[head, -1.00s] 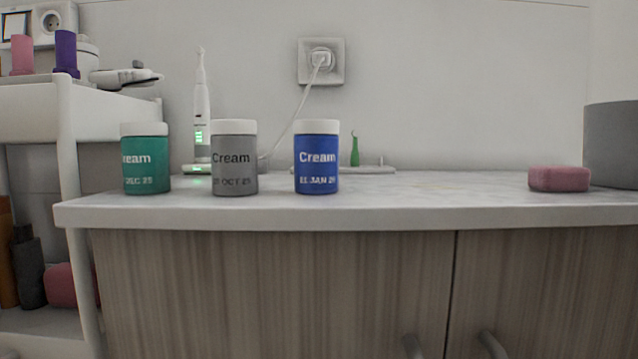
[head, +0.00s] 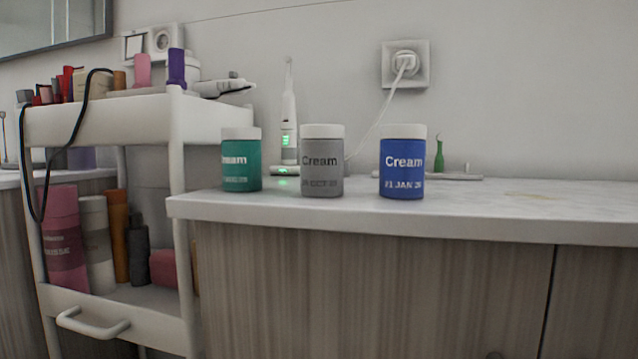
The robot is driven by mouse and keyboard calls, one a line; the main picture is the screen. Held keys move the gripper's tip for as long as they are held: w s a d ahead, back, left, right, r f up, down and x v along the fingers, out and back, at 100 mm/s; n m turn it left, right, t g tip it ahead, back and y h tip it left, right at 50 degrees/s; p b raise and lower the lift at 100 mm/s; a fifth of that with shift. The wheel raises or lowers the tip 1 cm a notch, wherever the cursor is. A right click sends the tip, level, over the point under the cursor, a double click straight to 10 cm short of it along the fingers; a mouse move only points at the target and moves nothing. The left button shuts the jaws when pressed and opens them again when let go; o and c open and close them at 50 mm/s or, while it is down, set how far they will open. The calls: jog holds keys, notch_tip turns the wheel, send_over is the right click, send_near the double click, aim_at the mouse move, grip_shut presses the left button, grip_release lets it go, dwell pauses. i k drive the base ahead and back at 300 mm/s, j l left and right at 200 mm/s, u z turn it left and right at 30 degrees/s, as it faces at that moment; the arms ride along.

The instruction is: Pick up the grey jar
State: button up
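The grey jar (head: 322,170) has a white lid and the word "Cream" on its front. It stands upright on the white marbled counter (head: 520,212) in the head view, near the front edge. A green jar (head: 241,163) stands to its left and a blue jar (head: 402,168) to its right, both with white lids and with gaps between them. My gripper is not in view.
A white electric toothbrush (head: 289,125) stands behind the grey jar. A white cart (head: 215,122) with bottles and cosmetics is at the left. A cable runs from a wall socket (head: 405,65) behind the jars. The counter right of the blue jar is mostly clear.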

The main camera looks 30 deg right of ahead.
aim_at(322, 145)
jog(key=i+j+z, duration=0.25)
jog(key=i+j, duration=0.2)
jog(key=j, duration=0.2)
jog(key=i+j+z, duration=0.15)
jog(key=j, duration=0.2)
jog(key=i+j+z, duration=0.1)
jog(key=j, duration=0.3)
jog(key=i, duration=0.1)
